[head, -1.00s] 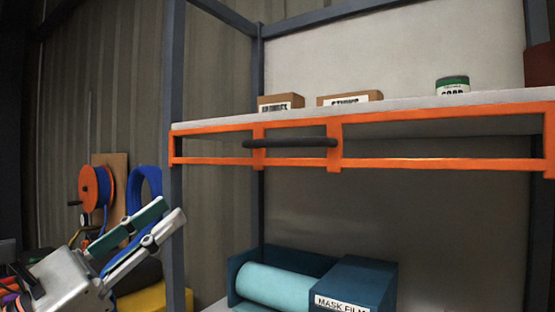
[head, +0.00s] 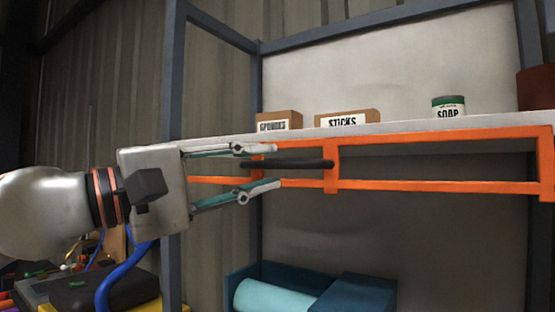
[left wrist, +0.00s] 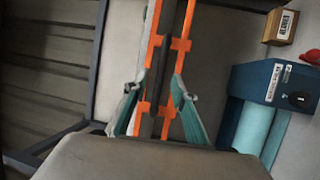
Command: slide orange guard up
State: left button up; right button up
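The orange guard (head: 430,187) is a flat frame hanging along the front edge of the shelf in the head view, with a dark bar handle (head: 300,164) near its left end. My left gripper (head: 274,166) is open, one finger above and one below the left part of the handle, with gaps visible. In the left wrist view the orange guard (left wrist: 182,44) runs upright in the picture and the dark handle passes between the spread fingers of my left gripper (left wrist: 155,88). My right gripper is in neither view.
On the shelf (head: 400,128) stand a box marked STICKS (head: 347,119), another cardboard box (head: 279,120) and a green-lidded soap can (head: 448,106). A blue bin with a teal roll (head: 270,297) sits below. Grey posts (head: 173,90) frame the rack.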

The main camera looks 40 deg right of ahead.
aim_at(272, 165)
pick_arm(q)
jog(key=shift+d+r, duration=0.15)
jog(key=shift+d, duration=0.7)
jog(key=shift+d+r, duration=0.15)
jog(key=shift+d, duration=0.65)
grip_shut()
notch_tip(272, 165, up, 10)
jog(key=p, duration=0.5)
jog(key=shift+a+f, duration=0.1)
jog(key=shift+f, duration=0.1)
jog(key=shift+r, duration=0.1)
